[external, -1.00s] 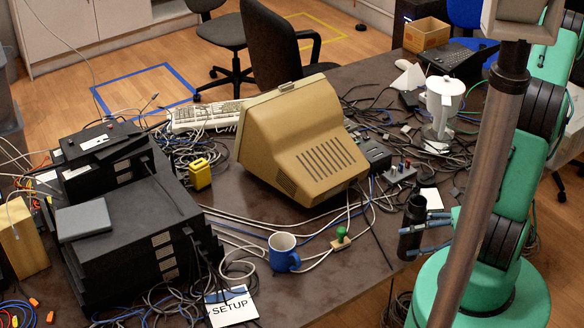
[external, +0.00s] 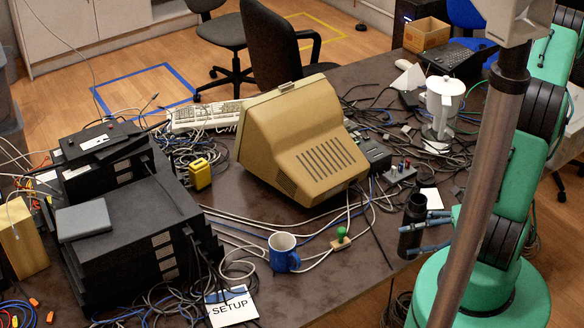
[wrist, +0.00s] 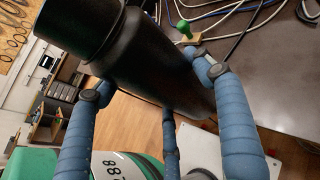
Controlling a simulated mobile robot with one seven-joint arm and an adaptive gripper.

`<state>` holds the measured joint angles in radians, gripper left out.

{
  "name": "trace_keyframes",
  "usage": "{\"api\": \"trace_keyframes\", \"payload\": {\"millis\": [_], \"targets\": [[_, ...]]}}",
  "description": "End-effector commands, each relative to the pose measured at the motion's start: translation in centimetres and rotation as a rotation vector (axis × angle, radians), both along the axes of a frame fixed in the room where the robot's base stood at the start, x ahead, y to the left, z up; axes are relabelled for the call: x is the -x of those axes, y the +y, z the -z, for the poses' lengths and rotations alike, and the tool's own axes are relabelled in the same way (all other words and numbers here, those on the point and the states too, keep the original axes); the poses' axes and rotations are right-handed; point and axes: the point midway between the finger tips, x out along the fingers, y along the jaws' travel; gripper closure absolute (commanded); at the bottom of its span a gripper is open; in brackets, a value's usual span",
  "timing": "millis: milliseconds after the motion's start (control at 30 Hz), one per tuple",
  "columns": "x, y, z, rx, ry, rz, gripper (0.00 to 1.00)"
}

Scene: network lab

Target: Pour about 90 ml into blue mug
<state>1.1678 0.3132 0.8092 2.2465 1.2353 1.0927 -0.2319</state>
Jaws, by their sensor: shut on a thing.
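The blue mug (external: 283,253) stands upright on the dark table near its front edge, with its pale inside showing. My gripper (external: 424,231) is at the table's right front edge, to the right of the mug. Its blue fingers are shut around a black bottle (external: 411,226), which also fills much of the wrist view (wrist: 135,60). The bottle looks close to upright in the external view. It is apart from the mug. The contents of the bottle and the level in the mug cannot be seen.
A small green-knobbed piece (external: 341,237) lies between mug and bottle. Cables run around the mug. A beige monitor (external: 300,140) stands behind, black boxes (external: 130,235) stand left, and a SETUP card (external: 232,307) lies in front. A white jug-like object (external: 443,105) stands at the back right.

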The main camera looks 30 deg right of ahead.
Motion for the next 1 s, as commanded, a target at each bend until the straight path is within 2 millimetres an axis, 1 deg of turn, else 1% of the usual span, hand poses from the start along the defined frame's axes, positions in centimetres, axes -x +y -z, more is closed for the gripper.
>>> {"api": "trace_keyframes", "payload": {"millis": [433, 767, 1000], "targets": [[0.0, 0.0, -4.4, 0.003, -0.002, 0.000, 0.81], [-1.6, 1.5, -4.1, 0.004, 0.004, -0.072, 0.81], [-3.0, 3.0, -3.9, 0.006, 0.007, -0.134, 0.81]]}}
